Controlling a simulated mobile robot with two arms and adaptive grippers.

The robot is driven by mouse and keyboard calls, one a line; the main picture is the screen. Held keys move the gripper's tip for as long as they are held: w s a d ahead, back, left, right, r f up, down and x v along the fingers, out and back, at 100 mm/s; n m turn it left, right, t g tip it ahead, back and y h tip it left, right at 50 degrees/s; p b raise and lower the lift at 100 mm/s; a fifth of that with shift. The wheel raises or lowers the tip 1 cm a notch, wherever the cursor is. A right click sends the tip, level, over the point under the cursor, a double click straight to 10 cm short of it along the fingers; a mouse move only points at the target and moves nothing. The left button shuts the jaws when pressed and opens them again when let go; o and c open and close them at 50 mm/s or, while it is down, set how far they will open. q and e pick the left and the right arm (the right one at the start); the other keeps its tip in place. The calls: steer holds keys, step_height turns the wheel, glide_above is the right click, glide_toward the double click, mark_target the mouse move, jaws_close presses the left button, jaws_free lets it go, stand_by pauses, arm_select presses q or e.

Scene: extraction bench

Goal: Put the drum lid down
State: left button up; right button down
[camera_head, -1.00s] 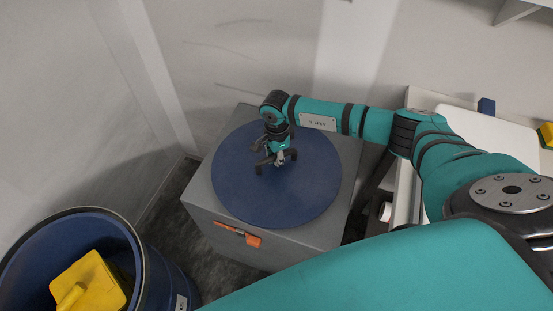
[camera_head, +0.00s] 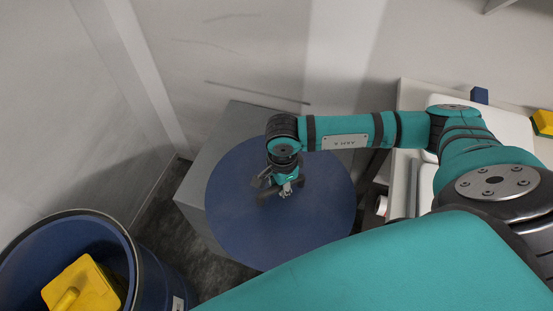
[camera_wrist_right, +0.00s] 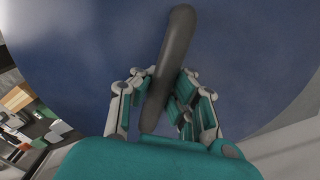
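The drum lid (camera_head: 235,220) is a large dark-blue disc in the head view, above a grey box (camera_head: 197,190) and overhanging its near side. My right gripper (camera_head: 282,188) is over the lid's middle. In the right wrist view, its fingers (camera_wrist_right: 160,95) are closed around the lid's dark bar handle (camera_wrist_right: 175,50). The lid's blue top fills most of that view. The lid appears raised off the box, but the gap beneath is hidden. A blue open drum (camera_head: 142,262) stands at the lower left. My left gripper is not in view.
A yellow object (camera_head: 80,290) sits inside the open drum. A pale bench (camera_head: 408,165) with a blue block (camera_head: 480,95) and a yellow item (camera_head: 543,122) is at the right. Walls close off the back and left. Dark floor shows between drum and box.

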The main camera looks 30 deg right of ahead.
steer(key=shift+s+a+r, duration=0.1)
steer(key=shift+s+a, duration=0.1)
steer(key=shift+s, duration=0.35)
steer(key=shift+s+a+r, duration=0.1)
steer(key=shift+s+a, duration=0.05)
steer(key=shift+s, duration=0.35)
